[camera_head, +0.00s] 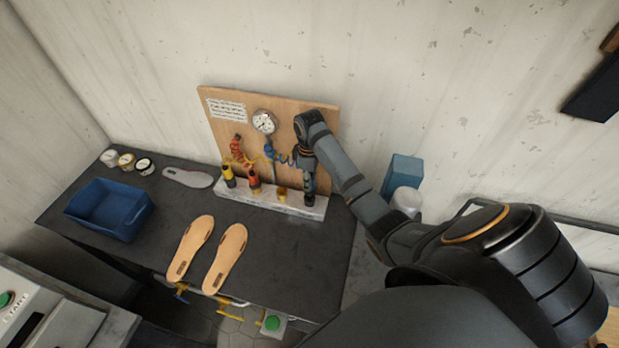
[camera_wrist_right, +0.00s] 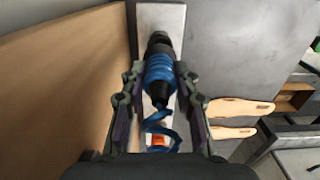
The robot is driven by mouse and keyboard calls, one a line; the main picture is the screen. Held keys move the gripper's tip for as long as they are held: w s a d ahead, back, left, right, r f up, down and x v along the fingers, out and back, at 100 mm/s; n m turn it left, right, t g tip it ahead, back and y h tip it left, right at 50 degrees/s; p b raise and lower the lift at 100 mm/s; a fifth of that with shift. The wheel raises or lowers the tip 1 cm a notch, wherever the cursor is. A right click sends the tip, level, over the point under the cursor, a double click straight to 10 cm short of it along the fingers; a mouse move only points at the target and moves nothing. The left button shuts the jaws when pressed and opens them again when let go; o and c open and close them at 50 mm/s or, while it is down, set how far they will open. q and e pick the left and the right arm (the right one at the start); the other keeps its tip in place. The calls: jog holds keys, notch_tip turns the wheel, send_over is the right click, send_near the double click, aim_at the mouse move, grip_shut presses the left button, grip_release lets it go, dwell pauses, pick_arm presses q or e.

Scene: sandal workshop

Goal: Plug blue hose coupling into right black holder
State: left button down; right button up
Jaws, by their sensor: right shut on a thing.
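The blue hose coupling (camera_wrist_right: 160,72) is between the fingers of my right gripper (camera_wrist_right: 158,78), which is shut on it. Its coiled blue hose (camera_head: 288,158) runs left to the wooden board in the head view. The right gripper (camera_head: 309,180) points down over the right end of the white base strip. The right black holder (camera_head: 309,200) shows there just below the fingers. In the right wrist view a black round part (camera_wrist_right: 158,42) lies in line with the coupling's far end. I cannot tell how deep the coupling sits in it. My left gripper is not in view.
The wooden board (camera_head: 225,130) with a gauge (camera_head: 264,121) stands behind the strip. Yellow (camera_head: 229,176) and red-orange (camera_head: 254,182) couplings stand left on it. An orange-yellow holder (camera_head: 282,194) is nearer. Soles (camera_head: 226,258) and a blue bin (camera_head: 110,208) lie on the dark table.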

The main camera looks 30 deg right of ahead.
jog(key=shift+f+b, duration=0.85)
jog(key=shift+f, duration=1.35)
dwell(0.7)
jog(key=o, duration=1)
jog(key=shift+o, duration=0.2)
notch_tip(320, 180, up, 3)
jog(key=shift+p, duration=1)
jog(key=shift+r, duration=3.55)
